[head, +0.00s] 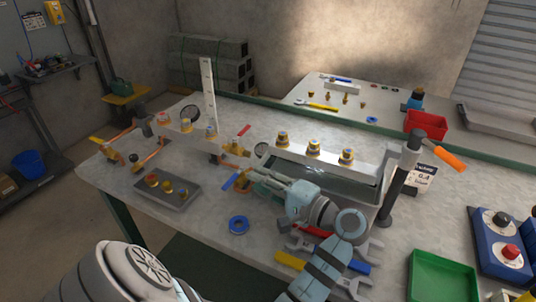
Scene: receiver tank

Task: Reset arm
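My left gripper (260,183) is over the middle of the grey workbench (215,205). Its arm, pale blue and grey, rises from the bottom of the head view and bends left. The fingers point left, close to a brass valve with a blue handle (229,182) and in front of the grey tank (335,178). I cannot tell whether they touch the valve, and the finger gap is too small to judge. No held object shows. My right gripper is not in view.
Brass fittings (314,147) stand on the tank. A dark post with an orange handle (405,170) stands right of the arm. Wrenches (350,285), blue tape (238,225) and a green tray (440,278) lie nearby. A plate with fittings (185,198) sits left.

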